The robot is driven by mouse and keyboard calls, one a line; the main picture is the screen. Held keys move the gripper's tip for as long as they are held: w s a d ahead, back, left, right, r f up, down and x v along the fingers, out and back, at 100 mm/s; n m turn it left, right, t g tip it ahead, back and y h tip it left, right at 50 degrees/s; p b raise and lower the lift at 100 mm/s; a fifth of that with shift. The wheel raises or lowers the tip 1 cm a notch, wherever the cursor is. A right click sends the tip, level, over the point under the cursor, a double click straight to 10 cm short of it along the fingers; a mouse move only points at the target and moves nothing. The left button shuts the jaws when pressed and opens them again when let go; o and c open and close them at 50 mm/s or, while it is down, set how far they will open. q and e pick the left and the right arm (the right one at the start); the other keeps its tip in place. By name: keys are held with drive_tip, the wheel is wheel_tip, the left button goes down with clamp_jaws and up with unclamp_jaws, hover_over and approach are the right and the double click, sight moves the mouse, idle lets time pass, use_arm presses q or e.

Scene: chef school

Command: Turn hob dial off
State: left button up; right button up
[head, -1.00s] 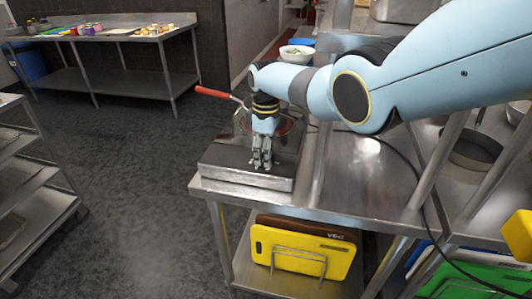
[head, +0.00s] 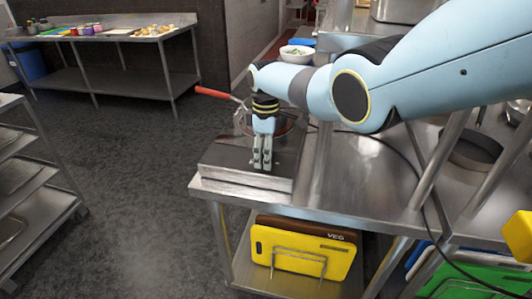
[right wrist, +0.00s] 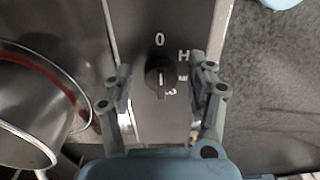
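The hob (head: 222,158) sits on the left end of the steel counter. In the right wrist view its black round dial (right wrist: 159,75) shows on the front panel, with a "0" printed above it and an "H" to its upper right. The dial's white mark points down, away from the "0". My right gripper (head: 262,166) is over the hob's front. In the right wrist view the right gripper (right wrist: 160,80) is open, a finger on each side of the dial, with gaps between. The dial is hidden in the head view. My left gripper is not in view.
A pan (right wrist: 30,105) stands on the hob beside the dial; its red handle (head: 212,92) sticks out to the left. White bowls (head: 297,54) are behind. A yellow board (head: 300,252) stands on the shelf below. Open floor (head: 130,180) lies left of the counter.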

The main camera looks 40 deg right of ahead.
wheel_tip(320, 180, up, 12)
idle(0.6)
idle(0.5)
